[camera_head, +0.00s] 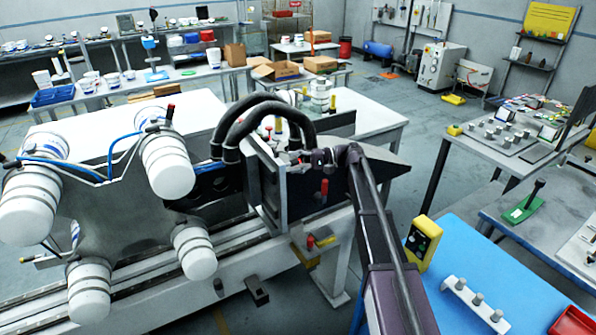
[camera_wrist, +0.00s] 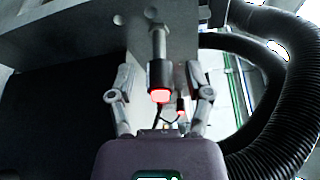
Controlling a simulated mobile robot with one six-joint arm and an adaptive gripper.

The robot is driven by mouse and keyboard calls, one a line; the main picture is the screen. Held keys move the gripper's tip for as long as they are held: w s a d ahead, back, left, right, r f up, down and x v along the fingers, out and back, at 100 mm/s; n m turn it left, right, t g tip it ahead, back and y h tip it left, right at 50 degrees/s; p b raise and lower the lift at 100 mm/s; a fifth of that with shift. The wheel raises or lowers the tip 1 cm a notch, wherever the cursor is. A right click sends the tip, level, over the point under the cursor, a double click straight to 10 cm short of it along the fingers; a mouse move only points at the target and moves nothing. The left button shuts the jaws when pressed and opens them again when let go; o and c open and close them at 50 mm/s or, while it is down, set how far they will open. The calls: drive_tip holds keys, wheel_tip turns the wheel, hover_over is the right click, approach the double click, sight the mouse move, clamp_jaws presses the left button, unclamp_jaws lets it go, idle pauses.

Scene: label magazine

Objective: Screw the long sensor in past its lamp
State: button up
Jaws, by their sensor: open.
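In the wrist view a sensor (camera_wrist: 158,72) with a thin grey stem and a dark, thicker body points down from a grey metal block (camera_wrist: 185,25). A red lamp glows at its lower end. A second, partly hidden sensor (camera_wrist: 182,95) with a smaller red glow shows behind it to the right. My gripper (camera_wrist: 159,84) is open, with one finger on each side of the nearer sensor and visible gaps between. I cannot tell which sensor is the long one. In the head view my gripper (camera_head: 322,160) is small beside the metal housing (camera_head: 270,190); the sensors cannot be made out there.
Thick black ribbed hoses (camera_wrist: 265,110) curve close on the right in the wrist view; the hoses (camera_head: 265,108) also arch over the housing. A dark panel (camera_wrist: 50,110) fills the left. A blue-topped table (camera_head: 460,250) with a yellow control box (camera_head: 422,245) stands at right.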

drive_tip(key=shift+f+n+b, duration=0.1)
drive_tip(key=shift+n+b, duration=0.2)
drive_tip(key=shift+b, duration=0.05)
